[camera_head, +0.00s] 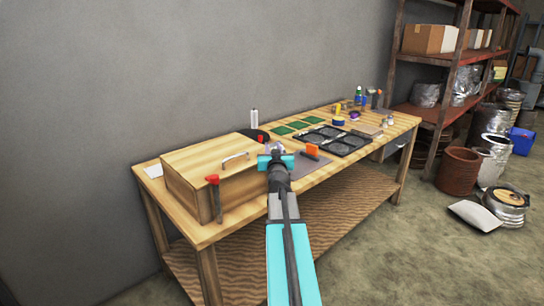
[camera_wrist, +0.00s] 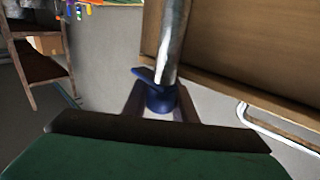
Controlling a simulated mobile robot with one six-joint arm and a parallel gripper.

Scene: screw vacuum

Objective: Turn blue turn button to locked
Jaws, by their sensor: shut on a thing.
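The blue turn button (camera_wrist: 160,98) shows in the wrist view at the base of a shiny metal cylinder (camera_wrist: 173,40). A short blue lever sticks out from it to the upper left. My gripper (camera_wrist: 157,108) has one finger on each side of the button and is shut on it. In the head view my gripper (camera_head: 277,158) is over the workbench, beside the right end of the wooden box. There the button is hidden, and only a bit of shiny metal (camera_head: 276,147) shows beyond the gripper. I cannot read any locked mark.
The wooden box (camera_head: 190,165) with a metal handle stands on the workbench (camera_head: 210,234). A red-handled tool (camera_head: 214,195) is at its front. Orange item (camera_head: 312,151), black trays (camera_head: 330,138) and green boards (camera_head: 300,124) lie to the right. A shelf (camera_head: 440,110) stands beyond.

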